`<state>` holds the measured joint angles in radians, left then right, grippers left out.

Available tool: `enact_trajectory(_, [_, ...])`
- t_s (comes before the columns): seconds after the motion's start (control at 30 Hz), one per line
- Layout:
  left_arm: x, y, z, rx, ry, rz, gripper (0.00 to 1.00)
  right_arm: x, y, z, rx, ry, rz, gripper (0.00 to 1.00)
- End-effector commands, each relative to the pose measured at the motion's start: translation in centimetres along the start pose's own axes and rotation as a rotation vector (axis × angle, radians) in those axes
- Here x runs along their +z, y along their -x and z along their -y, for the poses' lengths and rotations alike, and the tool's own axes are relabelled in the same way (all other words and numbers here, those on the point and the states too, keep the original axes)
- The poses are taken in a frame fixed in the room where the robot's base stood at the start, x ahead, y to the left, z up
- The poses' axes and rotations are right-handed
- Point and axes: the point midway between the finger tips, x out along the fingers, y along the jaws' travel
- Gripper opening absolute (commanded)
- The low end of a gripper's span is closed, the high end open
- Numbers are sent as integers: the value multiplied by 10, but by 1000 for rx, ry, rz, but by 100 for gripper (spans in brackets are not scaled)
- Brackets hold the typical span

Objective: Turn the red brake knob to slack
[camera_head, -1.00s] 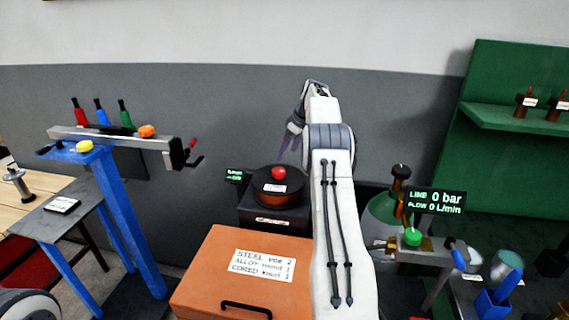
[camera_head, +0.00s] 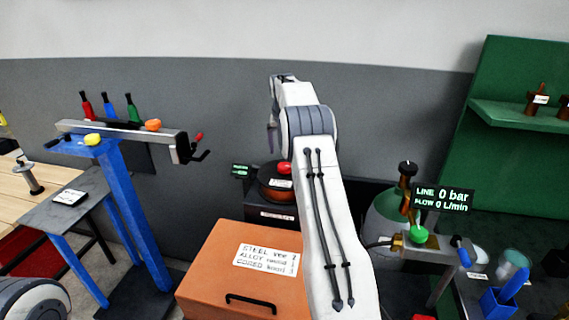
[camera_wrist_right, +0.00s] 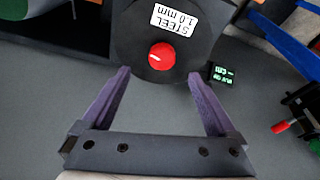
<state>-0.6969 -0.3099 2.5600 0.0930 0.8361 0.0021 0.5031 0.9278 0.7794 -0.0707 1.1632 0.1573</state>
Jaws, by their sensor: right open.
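The red brake knob (camera_head: 284,168) sits on a dark wire spool (camera_head: 272,192), partly hidden behind my right arm. In the right wrist view the knob (camera_wrist_right: 161,56) is round with a short pale mark toward its left side, on the dark spool face with a "STEEL 1.0 mm" label (camera_wrist_right: 174,20). My right gripper (camera_wrist_right: 158,73) is open and empty; its purple fingertips are spread on either side of the knob in that view. I cannot tell their distance from it. In the head view the right gripper (camera_head: 272,138) is mostly hidden, above the spool. My left gripper is not in view.
An orange box (camera_head: 230,290) stands in front of the spool. A blue stand (camera_head: 135,220) with a grey crossbar and red-tipped crank is at left. A gas bottle (camera_head: 385,220) and a valve with a green knob (camera_head: 419,235) are right of my arm. A small display (camera_wrist_right: 222,74) sits beside the spool.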

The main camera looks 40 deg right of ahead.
Motion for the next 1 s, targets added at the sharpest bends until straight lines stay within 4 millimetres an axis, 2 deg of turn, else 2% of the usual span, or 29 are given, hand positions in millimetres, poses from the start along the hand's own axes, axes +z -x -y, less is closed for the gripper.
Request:
enact_trajectory(0.2, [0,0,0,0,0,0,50,1,7,17,97,-308,-73,94])
enact_trajectory(0.47, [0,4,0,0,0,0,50,0,3,20,121,-421,-106,94])
enact_trajectory(0.57, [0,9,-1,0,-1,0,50,-1,-9,18,121,-421,-104,94])
enact_trajectory(0.9, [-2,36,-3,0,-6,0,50,-6,-70,9,120,-421,-103,94])
enact_trajectory(1.0, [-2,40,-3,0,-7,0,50,-7,-82,8,119,-421,-105,94])
